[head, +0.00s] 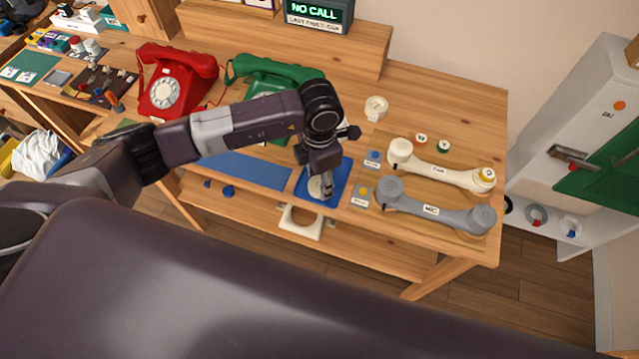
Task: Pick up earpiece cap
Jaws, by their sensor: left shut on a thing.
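My left gripper (324,192) reaches down over a small blue mat (340,178) near the front edge of the wooden table. It is shut on a round, cream-coloured cap (315,187), which I take to be the earpiece cap. The fingers partly cover the cap, and I cannot tell whether it still touches the mat. To the right lie a cream handset (440,170) and a grey handset (435,207), each with a label in its middle. My right gripper is not in view.
A red dial phone (165,92) and a green dial phone (275,75) stand behind my left arm. A cream round part (376,107) sits behind the handsets. A long blue mat (245,170) lies left of the gripper. The table's back right is clear.

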